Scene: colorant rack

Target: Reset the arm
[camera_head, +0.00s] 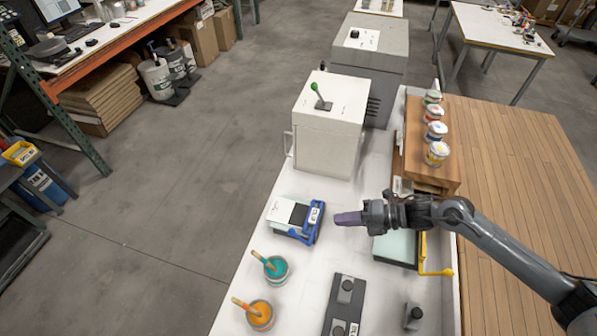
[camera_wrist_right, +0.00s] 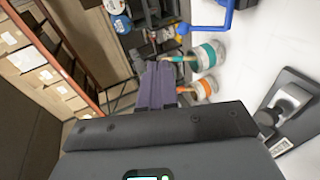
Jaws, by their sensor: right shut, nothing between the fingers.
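My right gripper (camera_head: 347,218) reaches in from the right over the white bench in the head view. Its purple fingers are shut and empty, pointing left, just right of a small white and blue device (camera_head: 296,218). The purple fingers also show in the right wrist view (camera_wrist_right: 157,88), closed together. My left gripper is in neither view.
A white cabinet (camera_head: 325,125) with a green-knobbed lever stands behind. Several colorant cans (camera_head: 436,153) stand on a wooden rack (camera_head: 430,179). Two open cans, teal (camera_head: 276,272) and orange (camera_head: 259,316), hold sticks at the front left. A dark plate (camera_head: 340,312) lies at the front.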

